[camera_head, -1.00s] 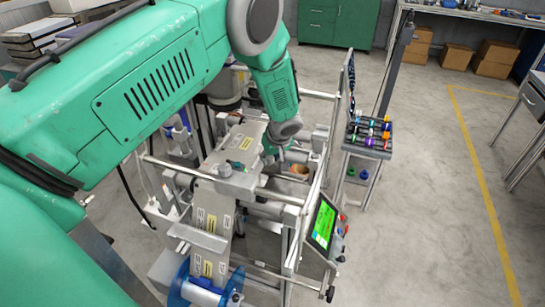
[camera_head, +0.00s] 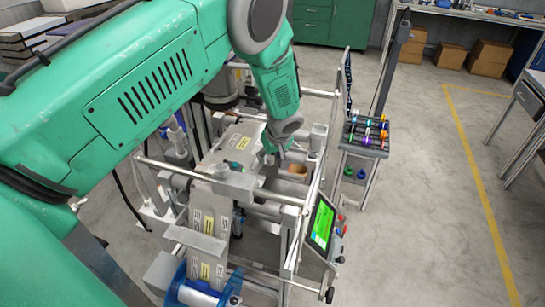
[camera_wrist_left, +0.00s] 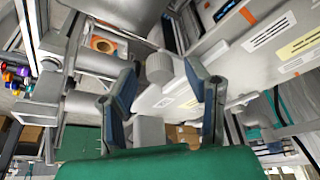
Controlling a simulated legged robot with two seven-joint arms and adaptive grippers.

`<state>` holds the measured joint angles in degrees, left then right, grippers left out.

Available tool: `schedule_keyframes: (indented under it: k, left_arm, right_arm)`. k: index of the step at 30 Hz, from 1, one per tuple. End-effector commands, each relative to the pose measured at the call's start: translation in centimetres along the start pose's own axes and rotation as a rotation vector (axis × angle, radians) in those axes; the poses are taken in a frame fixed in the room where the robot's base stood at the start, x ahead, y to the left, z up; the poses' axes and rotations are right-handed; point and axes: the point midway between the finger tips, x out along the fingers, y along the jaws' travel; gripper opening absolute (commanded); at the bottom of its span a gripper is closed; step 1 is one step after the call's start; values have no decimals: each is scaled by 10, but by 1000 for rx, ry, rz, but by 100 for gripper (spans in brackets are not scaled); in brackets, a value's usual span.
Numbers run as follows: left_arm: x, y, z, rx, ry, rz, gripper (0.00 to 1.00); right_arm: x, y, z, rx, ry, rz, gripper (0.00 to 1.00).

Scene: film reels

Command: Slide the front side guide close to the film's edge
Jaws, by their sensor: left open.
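The film (camera_head: 209,222), a pale grey strip with white and yellow labels, runs up through the machine from the blue-flanged reel (camera_head: 197,292). In the left wrist view the labelled film (camera_wrist_left: 268,38) crosses the upper right. My left gripper (camera_head: 277,154) is lowered at the right side of the film path, its fingertips partly hidden by machine parts. In the left wrist view my left gripper (camera_wrist_left: 160,68) is open, and a grey cylindrical knob (camera_wrist_left: 159,69) shows between its fingertips. I cannot tell whether they touch it, or whether it belongs to the front side guide. My right gripper is out of view.
Rails and rollers surround the gripper closely. A green-lit screen (camera_head: 322,222) stands at the machine's right front. A rack of coloured rolls (camera_head: 366,133) stands to the right, with open floor (camera_head: 430,210) beyond. An orange core (camera_head: 293,170) sits near the gripper.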

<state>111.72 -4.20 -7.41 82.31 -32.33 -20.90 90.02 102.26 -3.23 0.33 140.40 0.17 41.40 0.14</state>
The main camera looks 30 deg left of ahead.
Motion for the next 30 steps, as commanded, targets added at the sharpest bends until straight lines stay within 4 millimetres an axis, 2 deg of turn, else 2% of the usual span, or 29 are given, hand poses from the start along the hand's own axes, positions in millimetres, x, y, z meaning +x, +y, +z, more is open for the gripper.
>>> schedule_keyframes:
  k: [5,12,16,21,30]
  left_arm:
    - [-27,2,-1,1,2,1,43]
    - [-79,5,0,2,3,0,43]
    - [-99,6,-1,2,1,1,43]
    - [-112,6,0,2,0,0,43]
    - [-114,6,0,2,-1,-1,43]
  right_arm:
    - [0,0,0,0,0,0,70]
    - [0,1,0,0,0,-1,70]
    - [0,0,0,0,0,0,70]
    - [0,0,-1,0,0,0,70]
    - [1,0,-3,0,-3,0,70]
